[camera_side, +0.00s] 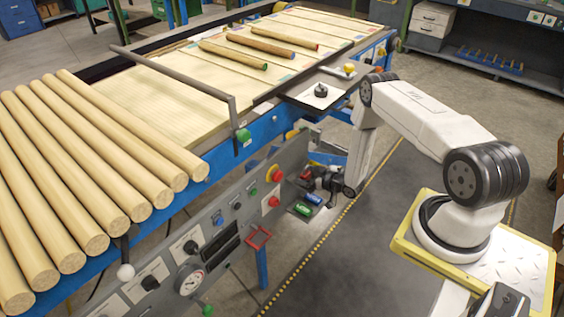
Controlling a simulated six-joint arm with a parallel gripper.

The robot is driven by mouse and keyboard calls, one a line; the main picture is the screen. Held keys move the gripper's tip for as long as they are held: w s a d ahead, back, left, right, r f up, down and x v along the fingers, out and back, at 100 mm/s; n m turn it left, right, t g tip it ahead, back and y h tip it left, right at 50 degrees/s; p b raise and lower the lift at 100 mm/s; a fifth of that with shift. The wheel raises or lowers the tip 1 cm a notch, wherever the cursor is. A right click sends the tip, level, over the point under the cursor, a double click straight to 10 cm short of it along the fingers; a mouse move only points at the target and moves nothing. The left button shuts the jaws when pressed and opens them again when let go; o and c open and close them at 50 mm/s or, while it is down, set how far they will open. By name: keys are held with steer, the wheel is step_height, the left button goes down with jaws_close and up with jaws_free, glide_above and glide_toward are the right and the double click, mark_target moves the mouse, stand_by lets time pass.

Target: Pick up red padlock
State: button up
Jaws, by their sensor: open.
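The red padlock (305,175) appears as a small red shape low beside the machine's control panel, right next to my gripper. It is small and partly hidden, so its shackle and exact pose cannot be made out. My gripper (312,181) is black, open, and reaches left from the end of my white arm. Its fingers are close to the red padlock; I cannot tell whether they touch it. A blue padlock-like piece (313,198) and a green one (303,210) lie just below and nearer the camera, on a small grey plate.
The control panel (215,238) with knobs, red buttons and a gauge stands left of my gripper. A red bracket (258,238) juts from it. Thick wooden rods (85,150) fill the left of the conveyor above. Dark floor matting (370,225) lies clear to the right.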

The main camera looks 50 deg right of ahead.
steer(key=shift+w+f, duration=0.1)
steer(key=shift+w, duration=0.15)
stand_by(0.3)
jaws_close()
